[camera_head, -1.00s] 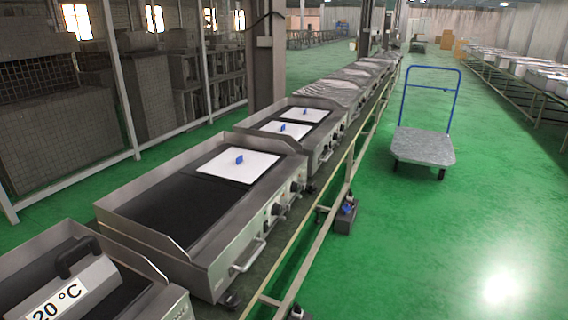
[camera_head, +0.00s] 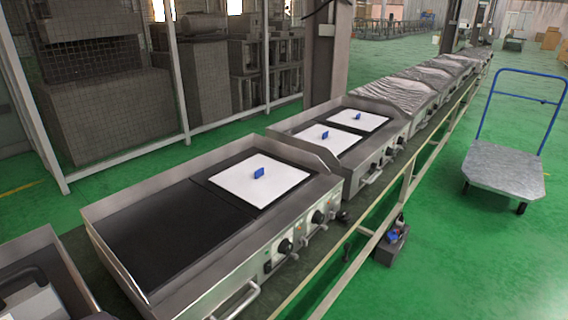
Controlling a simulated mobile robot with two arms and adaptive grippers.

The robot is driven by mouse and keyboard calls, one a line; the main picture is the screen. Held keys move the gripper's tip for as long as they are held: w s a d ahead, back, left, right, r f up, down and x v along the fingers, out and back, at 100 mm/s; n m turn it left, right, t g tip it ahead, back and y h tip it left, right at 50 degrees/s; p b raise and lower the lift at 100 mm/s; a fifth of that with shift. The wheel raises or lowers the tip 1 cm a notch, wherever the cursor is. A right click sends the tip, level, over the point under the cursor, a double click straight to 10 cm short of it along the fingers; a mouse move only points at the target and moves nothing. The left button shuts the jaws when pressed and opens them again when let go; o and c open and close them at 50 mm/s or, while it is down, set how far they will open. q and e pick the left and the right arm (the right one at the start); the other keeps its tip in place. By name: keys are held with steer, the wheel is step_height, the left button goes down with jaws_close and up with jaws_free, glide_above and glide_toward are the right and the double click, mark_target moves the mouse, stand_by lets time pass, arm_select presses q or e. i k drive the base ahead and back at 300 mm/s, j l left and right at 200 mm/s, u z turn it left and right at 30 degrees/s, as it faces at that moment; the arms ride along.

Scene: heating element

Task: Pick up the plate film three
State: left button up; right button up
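A white plate film with a blue tab (camera_head: 259,181) lies on the right half of the nearest full griddle (camera_head: 160,232). Two more white films with blue tabs, a nearer one (camera_head: 318,142) and a farther one (camera_head: 357,120), lie side by side on the griddle behind it. I cannot tell which film is number three. Neither of my grippers is in view.
A griddle with a handled object (camera_head: 28,298) on it is cut off at the lower left. Wrapped griddles (camera_head: 400,92) continue along the line. A blue-handled cart (camera_head: 503,172) stands on the open green floor at the right. A mesh fence (camera_head: 180,90) runs behind the line.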

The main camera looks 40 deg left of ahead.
mark_target(259, 179)
steer(key=i, duration=2.6)
steer(key=i+u, duration=0.15)
steer(key=u, duration=0.35)
steer(key=i+l+u, duration=0.1)
steer(key=u, duration=0.4)
steer(key=i+l+u, duration=0.1)
steer(key=u, duration=0.35)
steer(key=i+l+u, duration=0.2)
steer(key=u, duration=0.3)
